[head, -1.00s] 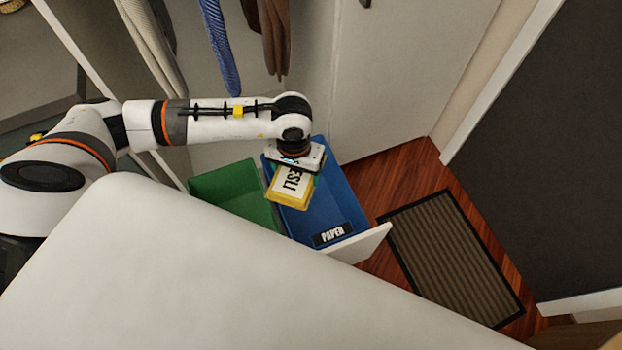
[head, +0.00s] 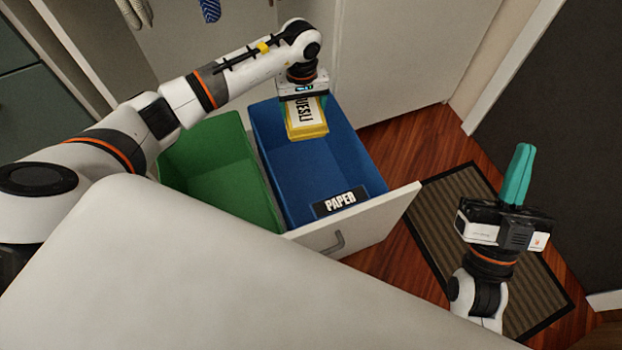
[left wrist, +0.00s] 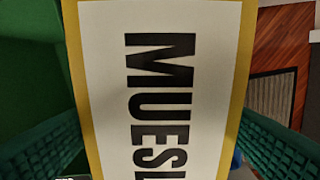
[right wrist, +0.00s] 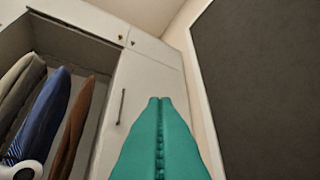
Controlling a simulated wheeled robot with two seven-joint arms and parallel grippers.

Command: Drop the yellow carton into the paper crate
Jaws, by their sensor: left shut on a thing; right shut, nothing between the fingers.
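The yellow carton (head: 308,130), with a white face reading "MUESLI", is held by my left gripper (head: 303,101). In the left wrist view the carton (left wrist: 155,90) fills the middle between the teal fingers. The paper crate (head: 275,180) is the blue bin in the pulled-out drawer, with a black "PAPER" label at its front. The carton appears over the back part of this crate; its exact height above the floor of the crate is hard to tell. My right gripper (head: 519,172) is shut and empty, pointing up over the doormat; its closed fingers also show in the right wrist view (right wrist: 160,140).
A green bin (head: 215,165) stands left of the paper crate in the same drawer. The white drawer front (head: 385,215) has a grey handle. A white surface (head: 150,270) fills the foreground. A ribbed doormat (head: 455,200) lies right.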

